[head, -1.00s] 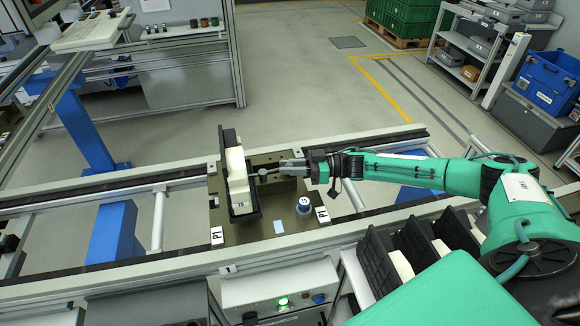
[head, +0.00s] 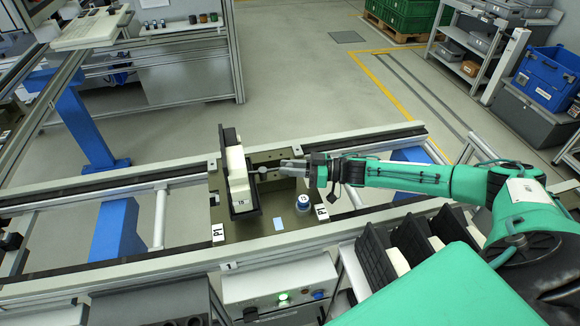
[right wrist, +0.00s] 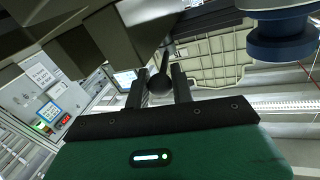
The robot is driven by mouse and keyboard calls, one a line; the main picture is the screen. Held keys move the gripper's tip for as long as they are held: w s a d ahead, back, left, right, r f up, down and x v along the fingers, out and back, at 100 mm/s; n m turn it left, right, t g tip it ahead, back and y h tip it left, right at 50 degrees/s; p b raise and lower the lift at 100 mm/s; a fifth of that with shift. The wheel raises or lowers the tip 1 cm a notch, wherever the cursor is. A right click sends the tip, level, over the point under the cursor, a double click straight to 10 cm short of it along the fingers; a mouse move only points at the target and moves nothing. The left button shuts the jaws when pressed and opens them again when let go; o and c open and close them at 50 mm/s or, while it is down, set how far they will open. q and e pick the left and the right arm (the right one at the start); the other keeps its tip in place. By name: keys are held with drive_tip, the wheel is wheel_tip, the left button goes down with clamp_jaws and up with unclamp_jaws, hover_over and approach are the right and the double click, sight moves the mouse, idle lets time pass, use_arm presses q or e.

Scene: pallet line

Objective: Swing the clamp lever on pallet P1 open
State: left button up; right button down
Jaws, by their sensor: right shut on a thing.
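Pallet P1 (head: 250,236) sits on the rail line, with white P1 labels at its front corners. An upright black holder with a cream-coloured part (head: 237,175) stands on its left half. My right gripper (head: 277,170) reaches in from the right, low over the pallet. In the right wrist view its two dark fingers (right wrist: 159,88) are shut on the black ball knob of the clamp lever (right wrist: 160,84). The lever's thin rod shows above the ball; its lower end is hidden. My left gripper is in neither view.
A blue round cap (head: 304,202) stands on the pallet, right of the holder and close to my right gripper. Black holders with cream parts (head: 398,260) stand in a rack at the front right. A control box (head: 280,285) with a green light is below the rail.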

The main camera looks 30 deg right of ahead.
drive_tip(key=c, duration=1.3)
unclamp_jaws()
drive_tip(key=shift+o, duration=0.2)
drive_tip(key=shift+d, duration=0.1)
drive_tip(key=shift+s+d+f, duration=0.1)
drive_tip(key=shift+s+d, duration=0.1)
drive_tip(key=shift+d, duration=0.05)
drive_tip(key=b+v, duration=0.2)
drive_tip(key=v, duration=0.4)
drive_tip(key=shift+b, duration=0.4)
drive_tip(key=shift+s+d, duration=0.2)
drive_tip(key=shift+d, duration=0.1)
